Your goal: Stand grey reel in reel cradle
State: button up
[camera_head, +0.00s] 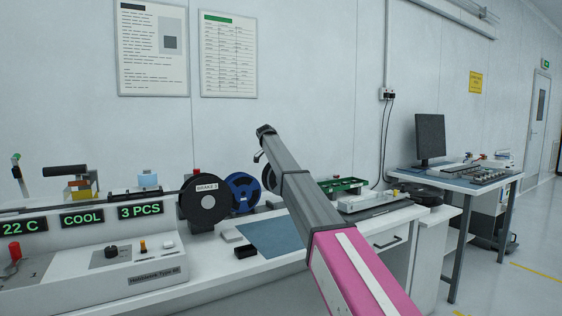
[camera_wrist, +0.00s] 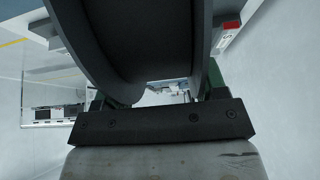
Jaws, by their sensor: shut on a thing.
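A dark grey reel (camera_wrist: 150,40) fills the top middle of the wrist view, very close to the camera. My gripper (camera_wrist: 157,93) is shut on it, with green finger parts showing at both sides of its lower edge. In the head view my arm reaches up and away, and I cannot make out the gripper or the held reel there. A blue reel (camera_head: 241,193) stands upright on the bench, with another dark blue round thing (camera_head: 268,178) partly hidden behind my arm. I cannot pick out the reel cradle with certainty.
A blue-grey mat (camera_head: 268,236) and a small black block (camera_head: 245,251) lie on the bench. A green tray (camera_head: 345,185) is beyond my arm. A monitor table (camera_head: 455,180) stands at right.

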jog(key=shift+f, duration=2.1)
jog(key=o, duration=1.3)
jog(key=v, duration=1)
jog(key=shift+s+a+r, duration=0.1)
jog(key=shift+a+r, duration=0.05)
jog(key=shift+r, duration=0.2)
jog(key=shift+s, duration=0.15)
